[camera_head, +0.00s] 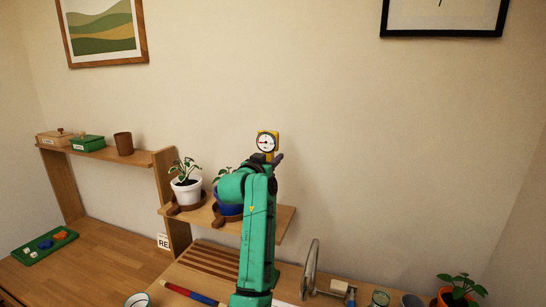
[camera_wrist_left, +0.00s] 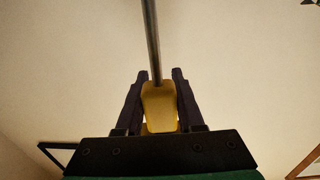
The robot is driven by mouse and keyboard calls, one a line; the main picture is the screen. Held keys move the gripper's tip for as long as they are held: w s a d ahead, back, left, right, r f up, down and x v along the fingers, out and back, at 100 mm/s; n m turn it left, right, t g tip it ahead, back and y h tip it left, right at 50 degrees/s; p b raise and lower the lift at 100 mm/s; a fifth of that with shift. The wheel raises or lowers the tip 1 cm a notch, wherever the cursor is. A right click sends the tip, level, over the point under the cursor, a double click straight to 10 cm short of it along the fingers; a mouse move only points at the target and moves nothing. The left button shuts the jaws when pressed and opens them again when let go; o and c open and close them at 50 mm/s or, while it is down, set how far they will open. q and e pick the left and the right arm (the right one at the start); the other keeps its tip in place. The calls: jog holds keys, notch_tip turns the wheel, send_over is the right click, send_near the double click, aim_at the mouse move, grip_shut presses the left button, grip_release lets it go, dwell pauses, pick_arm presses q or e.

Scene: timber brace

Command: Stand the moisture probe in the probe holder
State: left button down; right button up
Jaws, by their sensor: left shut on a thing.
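The moisture probe (camera_head: 267,142) has a yellow head with a round white dial, which faces the head camera high in front of the wall. My left gripper (camera_head: 274,157) is shut on the yellow head. In the left wrist view the dark fingers (camera_wrist_left: 159,82) stand on both sides of the yellow head (camera_wrist_left: 159,103). The probe's thin metal rod (camera_wrist_left: 151,40) runs from it to the top edge of the picture. The rod is hidden in the head view. I cannot make out the probe holder. My right gripper is not in view.
A wooden shelf (camera_head: 284,217) behind my left arm bears a plant in a white pot (camera_head: 187,192) and one in a blue pot (camera_head: 229,209). A slatted wooden rack (camera_head: 212,262), a metal-framed oval (camera_head: 310,266) and a potted plant (camera_head: 460,288) are below.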

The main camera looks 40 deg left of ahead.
pick_arm(q)
notch_tip(320, 180, down, 11)
jog(key=b, duration=0.6)
jog(key=shift+r+b, duration=0.15)
jog(key=shift+b, duration=0.25)
jog(key=shift+c, duration=2.2)
grip_release()
